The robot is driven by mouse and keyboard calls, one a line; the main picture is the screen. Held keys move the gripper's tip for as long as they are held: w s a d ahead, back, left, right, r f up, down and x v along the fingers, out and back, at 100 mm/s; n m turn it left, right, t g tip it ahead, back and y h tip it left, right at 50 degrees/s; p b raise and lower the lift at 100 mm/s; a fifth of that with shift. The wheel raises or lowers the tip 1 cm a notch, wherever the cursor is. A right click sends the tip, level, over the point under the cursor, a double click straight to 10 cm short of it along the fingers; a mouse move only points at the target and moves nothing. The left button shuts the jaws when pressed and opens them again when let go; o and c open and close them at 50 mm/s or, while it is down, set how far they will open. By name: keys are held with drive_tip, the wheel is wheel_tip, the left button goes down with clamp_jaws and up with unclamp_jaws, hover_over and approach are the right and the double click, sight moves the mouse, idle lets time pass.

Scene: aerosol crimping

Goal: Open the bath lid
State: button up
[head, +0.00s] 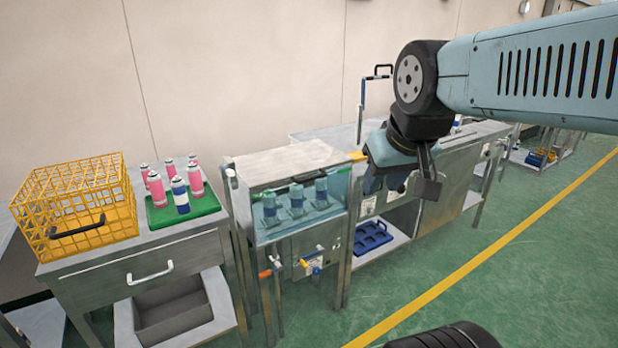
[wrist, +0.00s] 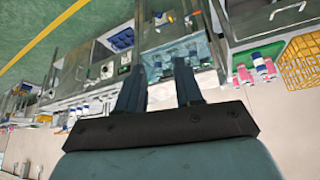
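The bath (head: 335,205) is a clear-fronted metal tank with several teal-looking cans in it, left of my gripper in the head view. Its pale lid (head: 290,162) lies flat over the top, with a dark handle (head: 304,177) at the front edge. In the wrist view, which is upside down, the bath (wrist: 172,47) shows beyond my fingertips. My gripper (head: 400,184) hangs in the air to the right of the bath, apart from the lid. In the wrist view my gripper (wrist: 160,72) has its two fingers apart with nothing between them.
Left of the bath, a drawer table (head: 110,262) carries a yellow wire crate (head: 75,205) and a green tray (head: 200,216) with pink cans. Valves with coloured handles (head: 312,262) stick out below the bath. A steel cabinet (head: 445,190) stands to the right.

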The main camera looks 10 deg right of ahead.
drive_tip(key=w+d+f+n+t+h, duration=0.1)
drive_tip(key=w+d+n, duration=0.1)
drive_tip(key=w, duration=0.5)
drive_tip(key=w+d+f+n+t, duration=0.1)
drive_tip(key=w+d+f+n, duration=0.15)
drive_tip(key=w, duration=0.45)
drive_tip(key=n+t+y, duration=0.2)
drive_tip(key=n+t, duration=0.3)
drive_tip(key=n, duration=0.6)
approach(315, 177)
drive_tip(key=s+d+r, duration=0.5)
drive_tip(key=s, duration=0.1)
wheel_tip(315, 177, down, 7)
drive_tip(key=w+a+n+t+y, duration=0.1)
drive_tip(key=w+n+t+y, duration=0.1)
drive_tip(key=w+n+y, duration=0.3)
drive_tip(key=shift+n+h, duration=0.35)
drive_tip(key=shift+h, duration=0.15)
drive_tip(key=x, duration=1.1)
drive_tip(key=shift+w+a+f, duration=0.25)
drive_tip(key=shift+a, duration=0.2)
clamp_jaws()
drive_tip(key=shift+f, duration=0.1)
